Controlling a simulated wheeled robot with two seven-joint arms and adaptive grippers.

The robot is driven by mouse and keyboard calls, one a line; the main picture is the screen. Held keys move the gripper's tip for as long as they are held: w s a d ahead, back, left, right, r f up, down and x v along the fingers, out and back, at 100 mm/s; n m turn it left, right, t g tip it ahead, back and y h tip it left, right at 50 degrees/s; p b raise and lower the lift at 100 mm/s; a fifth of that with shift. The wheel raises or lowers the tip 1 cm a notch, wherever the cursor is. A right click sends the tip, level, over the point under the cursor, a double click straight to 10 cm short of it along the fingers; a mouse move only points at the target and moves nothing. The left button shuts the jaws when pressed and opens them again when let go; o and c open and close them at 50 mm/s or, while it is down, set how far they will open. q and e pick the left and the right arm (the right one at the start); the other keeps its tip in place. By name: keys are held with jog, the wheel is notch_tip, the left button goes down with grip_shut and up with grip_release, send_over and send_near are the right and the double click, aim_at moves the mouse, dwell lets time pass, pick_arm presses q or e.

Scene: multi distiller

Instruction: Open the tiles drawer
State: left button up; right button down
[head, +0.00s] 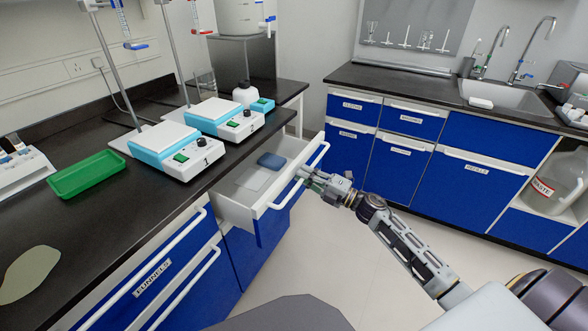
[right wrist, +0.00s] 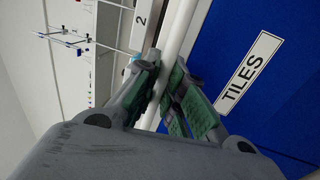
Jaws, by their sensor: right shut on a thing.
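The tiles drawer (head: 256,216) stands pulled out from the left bench in the head view. Inside it lie a flat pale tile (head: 254,180) and a dark blue item (head: 272,160). My right gripper (head: 306,176) is at the drawer's white bar handle (head: 318,157). In the right wrist view my right gripper (right wrist: 168,92) has its green-padded fingers closed around the white handle (right wrist: 176,45). The TILES label (right wrist: 249,73) shows on the blue drawer front beside the fingers. My left gripper is not in view.
The funnels drawer (head: 150,283) is closed, nearer on the same bench. Two hotplate stirrers (head: 172,150) and a green tray (head: 86,174) stand on the black bench top. Blue cabinets with a sink (head: 503,97) line the back. Floor right of the drawer is free apart from my arm.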

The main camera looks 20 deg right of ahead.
pick_arm(q)
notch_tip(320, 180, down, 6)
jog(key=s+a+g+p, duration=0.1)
jog(key=p, duration=0.3)
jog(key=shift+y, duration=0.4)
pick_arm(e)
jog(key=r+v, duration=0.2)
jog(key=v, duration=1.1)
jog(key=shift+s+d+r, duration=0.15)
jog(key=shift+s+d, duration=0.25)
jog(key=shift+s, duration=0.1)
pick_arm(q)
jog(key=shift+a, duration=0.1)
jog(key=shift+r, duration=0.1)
pick_arm(e)
jog(key=c, duration=1.5)
grip_release()
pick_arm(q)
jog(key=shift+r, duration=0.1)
pick_arm(e)
jog(key=shift+s+d, duration=0.1)
jog(key=v, duration=1.1)
jog(key=shift+s+d, duration=0.25)
jog(key=shift+s, duration=0.05)
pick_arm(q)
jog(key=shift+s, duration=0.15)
